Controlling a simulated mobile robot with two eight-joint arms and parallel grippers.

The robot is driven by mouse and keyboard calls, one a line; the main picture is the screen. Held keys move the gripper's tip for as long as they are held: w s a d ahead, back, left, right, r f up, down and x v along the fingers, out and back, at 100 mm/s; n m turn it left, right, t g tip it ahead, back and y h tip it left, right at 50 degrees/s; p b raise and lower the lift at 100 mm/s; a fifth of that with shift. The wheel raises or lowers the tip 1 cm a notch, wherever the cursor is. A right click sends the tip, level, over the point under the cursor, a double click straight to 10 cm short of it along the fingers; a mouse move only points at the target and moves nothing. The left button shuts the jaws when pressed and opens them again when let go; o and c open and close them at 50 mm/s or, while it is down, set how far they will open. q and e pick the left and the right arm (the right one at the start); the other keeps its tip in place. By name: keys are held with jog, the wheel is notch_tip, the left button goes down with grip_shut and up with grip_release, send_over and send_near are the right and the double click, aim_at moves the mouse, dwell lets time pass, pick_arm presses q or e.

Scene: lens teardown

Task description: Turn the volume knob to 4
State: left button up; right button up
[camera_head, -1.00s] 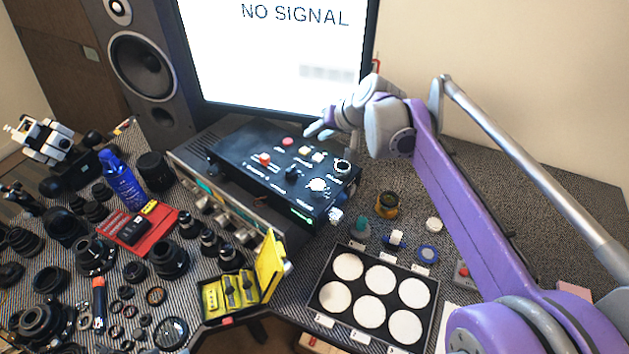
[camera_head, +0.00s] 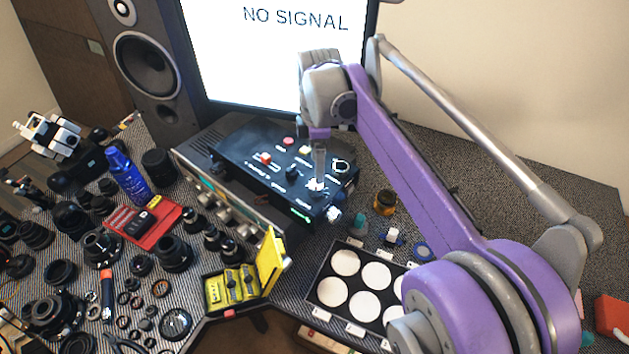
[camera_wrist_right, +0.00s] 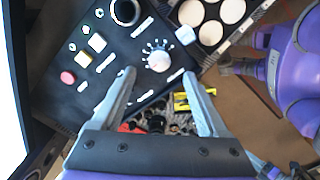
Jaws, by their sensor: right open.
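The black control box (camera_head: 240,152) stands in front of the monitor. Its white knob (camera_wrist_right: 158,61), ringed by white marks, sits near the box's corner in the right wrist view. In the head view the knob (camera_head: 314,186) is partly hidden by my right gripper. The number it points at cannot be read. My right gripper (camera_wrist_right: 159,75) is open, pointing down over the box, with one finger to each side of the knob in the wrist view. In the head view my right gripper (camera_head: 319,178) is right at the knob; contact cannot be told. My left gripper is not in view.
On the box are a red button (camera_wrist_right: 67,77), pale square buttons (camera_wrist_right: 97,42) and a black ring-shaped socket (camera_wrist_right: 125,11). A tray of white discs (camera_head: 318,290), an amber jar (camera_head: 385,202) and an open yellow case (camera_head: 271,262) stand nearby. Lens parts crowd the left.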

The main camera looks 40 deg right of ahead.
aim_at(316, 188)
notch_tip(316, 188, down, 7)
jog(key=shift+f, duration=0.15)
grip_shut()
dwell(0.5)
